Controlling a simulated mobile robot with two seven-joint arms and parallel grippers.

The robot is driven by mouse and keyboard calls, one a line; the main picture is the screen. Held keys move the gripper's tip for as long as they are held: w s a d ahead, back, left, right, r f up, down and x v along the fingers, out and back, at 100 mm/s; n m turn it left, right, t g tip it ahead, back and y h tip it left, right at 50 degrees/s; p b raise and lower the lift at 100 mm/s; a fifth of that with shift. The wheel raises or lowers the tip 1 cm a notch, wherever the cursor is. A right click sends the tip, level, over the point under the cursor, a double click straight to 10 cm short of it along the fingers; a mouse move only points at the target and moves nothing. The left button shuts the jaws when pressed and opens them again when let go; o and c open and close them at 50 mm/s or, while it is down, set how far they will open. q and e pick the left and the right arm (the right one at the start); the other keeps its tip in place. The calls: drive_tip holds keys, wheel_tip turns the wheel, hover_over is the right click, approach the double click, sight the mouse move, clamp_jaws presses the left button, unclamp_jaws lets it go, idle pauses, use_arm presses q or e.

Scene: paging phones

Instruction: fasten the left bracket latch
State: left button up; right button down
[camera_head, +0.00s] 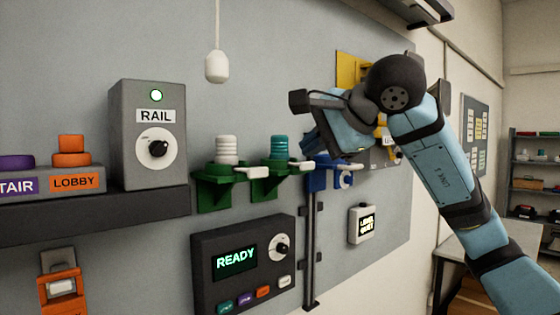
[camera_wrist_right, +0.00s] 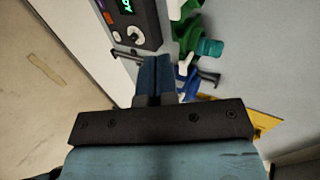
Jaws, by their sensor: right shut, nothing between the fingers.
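Two green brackets are fixed to the grey wall panel. The left bracket (camera_head: 218,188) holds a white ribbed cylinder (camera_head: 227,150) and has a pale lever latch (camera_head: 258,171) at its right side. The right green bracket (camera_head: 278,176) holds a teal cylinder (camera_head: 279,147) and has its own pale lever (camera_head: 300,166); it also shows in the wrist view (camera_wrist_right: 188,35). My right gripper (camera_head: 318,148) is to the right of both, in front of the blue bracket (camera_head: 318,178). Its fingers (camera_wrist_right: 155,68) are shut and empty. My left gripper is out of view.
A READY console (camera_head: 245,262) sits below the brackets, with a dark vertical rail (camera_head: 310,250) beside it. A RAIL box (camera_head: 148,135) stands on a shelf at left. A white pull cord (camera_head: 216,66) hangs above. My right arm hides part of a yellow plate (camera_head: 350,68).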

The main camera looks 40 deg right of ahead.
drive_tip(key=p, duration=0.2)
approach(259, 173)
wheel_tip(259, 173, down, 3)
drive_tip(key=w, duration=0.3)
drive_tip(key=w+p, duration=0.1)
drive_tip(key=w, duration=0.1)
drive_tip(key=shift+w+a+f, duration=0.2)
drive_tip(key=shift+w, duration=0.4)
